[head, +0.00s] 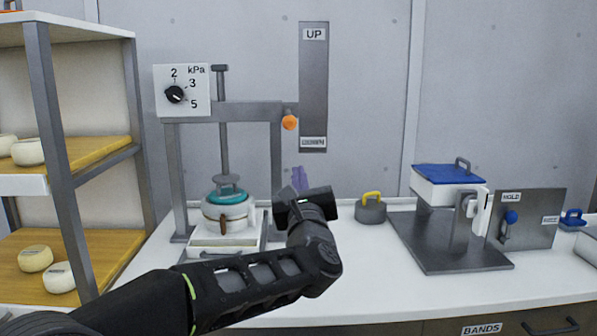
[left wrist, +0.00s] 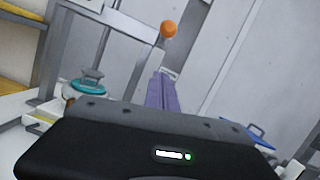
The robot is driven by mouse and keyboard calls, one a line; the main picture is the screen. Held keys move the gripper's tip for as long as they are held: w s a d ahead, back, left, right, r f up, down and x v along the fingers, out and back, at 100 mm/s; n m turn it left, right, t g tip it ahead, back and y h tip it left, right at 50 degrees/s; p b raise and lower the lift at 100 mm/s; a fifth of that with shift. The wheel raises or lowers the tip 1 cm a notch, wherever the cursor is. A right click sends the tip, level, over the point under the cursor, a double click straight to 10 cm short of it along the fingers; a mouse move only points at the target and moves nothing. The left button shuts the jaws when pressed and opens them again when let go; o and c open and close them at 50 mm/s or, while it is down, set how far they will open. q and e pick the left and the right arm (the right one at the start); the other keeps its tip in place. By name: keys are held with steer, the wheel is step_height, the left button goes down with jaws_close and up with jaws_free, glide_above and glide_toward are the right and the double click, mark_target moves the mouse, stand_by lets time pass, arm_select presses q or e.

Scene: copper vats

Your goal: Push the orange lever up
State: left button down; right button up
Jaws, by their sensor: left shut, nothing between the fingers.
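The orange lever knob (head: 289,122) is at the end of the press frame's crossbar, beside the left edge of a tall grey plate (head: 314,88). The plate reads UP at its top and has a small label lower down. The knob also shows in the left wrist view (left wrist: 168,29). My left gripper (head: 299,178) has purple fingers, shut and empty, pointing up below the knob and apart from it in the picture. The fingers also show in the left wrist view (left wrist: 161,90), below the knob. My right gripper is in neither view.
The press (head: 222,112) holds a white mould with a teal lid (head: 228,194). A dial panel (head: 182,90) hangs at upper left. A grey weight with a yellow handle (head: 371,209) and a blue-topped device (head: 448,175) stand on the right. A shelf rack (head: 45,110) is at the left.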

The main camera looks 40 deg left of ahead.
mark_target(289, 118)
arm_select(q)
steer(key=w+a+r+p, duration=0.3)
steer(key=w+a+r, duration=0.2)
steer(key=r, duration=0.1)
steer(key=shift+w+a+p, duration=0.2)
steer(key=shift+a+p, duration=0.05)
steer(key=shift+p, duration=0.15)
